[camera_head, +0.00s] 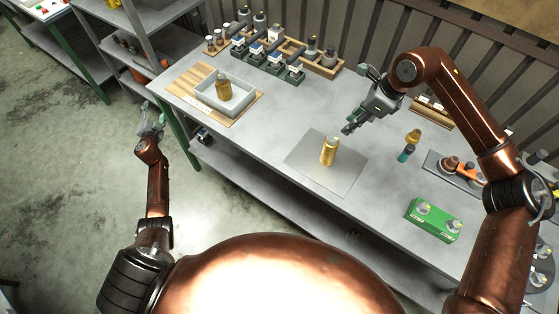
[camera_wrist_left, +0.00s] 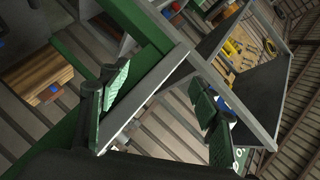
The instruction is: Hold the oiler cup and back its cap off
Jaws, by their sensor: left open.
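A brass-coloured oiler cup (camera_head: 328,153) stands upright on a grey mat (camera_head: 313,172) in the middle of the workbench, with a paler top that looks like its cap. My right gripper (camera_head: 348,129) is above and just beyond the cup on its right side, apart from it; its finger gap is too small to make out. My left gripper (camera_head: 152,122) is off the bench's left end, far from the cup. It is open and empty, its green-padded fingers spread in the left wrist view (camera_wrist_left: 163,104).
A white tray (camera_head: 238,105) holding an amber bottle (camera_head: 223,88) lies on a wooden board at the left. Wooden racks of bottles line the back. A green block (camera_head: 432,222) with knobs, a small brass piece (camera_head: 413,136) and a teal-dark bottle (camera_head: 406,153) stand at the right.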

